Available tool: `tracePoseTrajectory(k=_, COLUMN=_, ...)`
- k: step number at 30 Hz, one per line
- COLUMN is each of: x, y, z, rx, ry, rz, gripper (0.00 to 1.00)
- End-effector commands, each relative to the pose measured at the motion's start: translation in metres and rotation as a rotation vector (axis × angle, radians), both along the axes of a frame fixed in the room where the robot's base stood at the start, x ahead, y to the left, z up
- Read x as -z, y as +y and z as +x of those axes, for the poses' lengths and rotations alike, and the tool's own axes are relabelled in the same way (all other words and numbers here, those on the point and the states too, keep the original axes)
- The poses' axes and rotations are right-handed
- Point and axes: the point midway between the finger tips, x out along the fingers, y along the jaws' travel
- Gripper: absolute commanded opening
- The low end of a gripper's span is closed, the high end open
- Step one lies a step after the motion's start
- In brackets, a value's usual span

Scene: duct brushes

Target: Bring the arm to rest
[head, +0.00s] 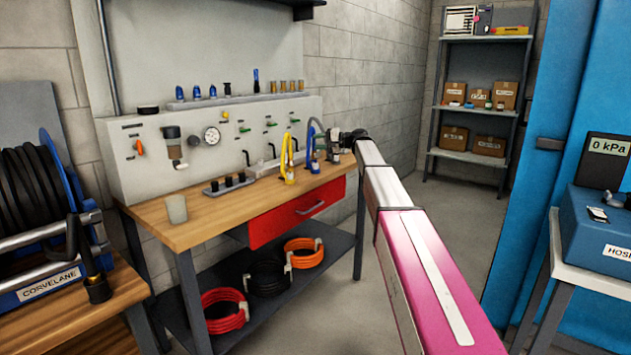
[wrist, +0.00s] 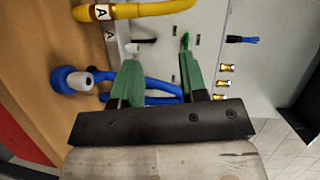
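My arm (head: 412,235) reaches from the lower right of the head view toward the back right of the workbench, with a pink link nearest me. My gripper (head: 338,140) is small and dark there, beside the hoses. In the wrist view my gripper (wrist: 159,55) has two green fingers set well apart, with nothing seen clamped between the tips. A blue hose (wrist: 163,86) passes by the fingers; I cannot tell whether it touches them. A yellow hose (wrist: 150,9) tagged "A" lies at the top of that view.
The workbench (head: 215,212) has a red drawer (head: 298,212) and a back panel with a gauge (head: 211,136). The yellow hose (head: 286,158) and blue hose (head: 313,152) stand close to my gripper. A beaker (head: 176,208) is at the front left. Clear floor lies right of the bench.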

Motion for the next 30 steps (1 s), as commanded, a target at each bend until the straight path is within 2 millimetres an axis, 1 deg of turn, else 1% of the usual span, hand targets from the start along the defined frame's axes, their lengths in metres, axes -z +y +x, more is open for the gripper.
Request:
tracePoseTrajectory(k=1, x=0.011, y=-0.001, z=-0.008, rx=0.003, ry=0.006, rz=-0.017, gripper=0.39)
tracePoseTrajectory(k=5, x=0.038, y=-0.003, z=-0.022, rx=0.01, ry=0.02, rz=-0.072, gripper=0.39)
tracePoseTrajectory(k=8, x=0.065, y=-0.006, z=-0.037, rx=0.016, ry=0.035, rz=-0.124, gripper=0.39)
tracePoseTrajectory(k=11, x=0.094, y=-0.01, z=-0.055, rx=0.022, ry=0.05, rz=-0.187, gripper=0.39)
tracePoseTrajectory(k=14, x=0.132, y=-0.016, z=-0.081, rx=0.028, ry=0.071, rz=-0.267, gripper=0.39)
tracePoseTrajectory(k=17, x=0.179, y=-0.026, z=-0.116, rx=0.033, ry=0.098, rz=-0.374, gripper=0.39)
tracePoseTrajectory(k=18, x=0.199, y=-0.03, z=-0.131, rx=0.033, ry=0.109, rz=-0.422, gripper=0.39)
tracePoseTrajectory(k=20, x=0.228, y=-0.038, z=-0.156, rx=0.033, ry=0.126, rz=-0.496, gripper=0.39)
tracePoseTrajectory(k=21, x=0.247, y=-0.044, z=-0.174, rx=0.03, ry=0.138, rz=-0.547, gripper=0.39)
tracePoseTrajectory(k=23, x=0.274, y=-0.053, z=-0.201, rx=0.026, ry=0.154, rz=-0.625, gripper=0.39)
tracePoseTrajectory(k=24, x=0.292, y=-0.059, z=-0.219, rx=0.021, ry=0.166, rz=-0.676, gripper=0.39)
tracePoseTrajectory(k=26, x=0.317, y=-0.07, z=-0.248, rx=0.013, ry=0.183, rz=-0.755, gripper=0.39)
tracePoseTrajectory(k=27, x=0.332, y=-0.077, z=-0.268, rx=0.006, ry=0.193, rz=-0.808, gripper=0.39)
tracePoseTrajectory(k=29, x=0.354, y=-0.089, z=-0.299, rx=-0.006, ry=0.209, rz=-0.889, gripper=0.39)
tracePoseTrajectory(k=30, x=0.368, y=-0.097, z=-0.319, rx=-0.014, ry=0.219, rz=-0.944, gripper=0.39)
